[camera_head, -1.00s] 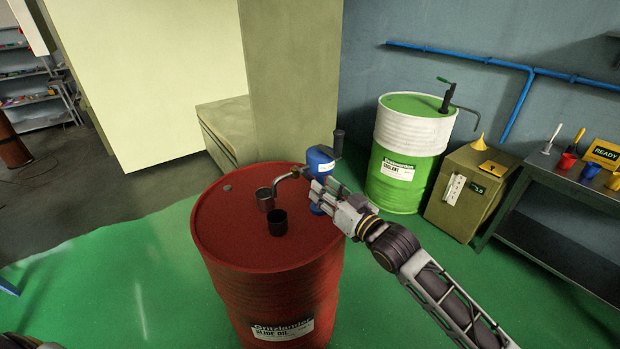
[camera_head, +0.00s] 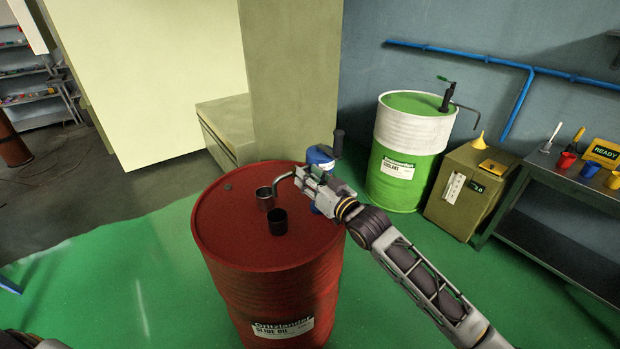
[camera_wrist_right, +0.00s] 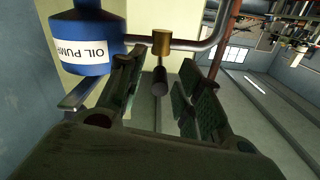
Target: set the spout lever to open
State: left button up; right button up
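The blue oil pump (camera_head: 320,155) stands on the red drum (camera_head: 262,235). Its bent grey spout (camera_head: 281,179) ends above a metal cup (camera_head: 265,199). In the right wrist view the pump (camera_wrist_right: 84,45) is at upper left, and the spout pipe (camera_wrist_right: 205,44) crosses the top with a brass valve (camera_wrist_right: 162,43) on it. The spout lever (camera_wrist_right: 160,82), with a dark round grip, sticks out from the valve toward me. My right gripper (camera_wrist_right: 160,85) is open, its fingers on either side of the lever with gaps. In the head view my gripper (camera_head: 306,178) hides valve and lever.
A black cup (camera_head: 277,222) stands on the drum near the metal cup. The pump's dark crank handle (camera_head: 338,143) rises behind my gripper. A green-white coolant drum (camera_head: 408,140), an olive cabinet (camera_head: 465,190) and a bench (camera_head: 560,185) stand to the right.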

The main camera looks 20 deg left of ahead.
grip_shut()
dwell(0.7)
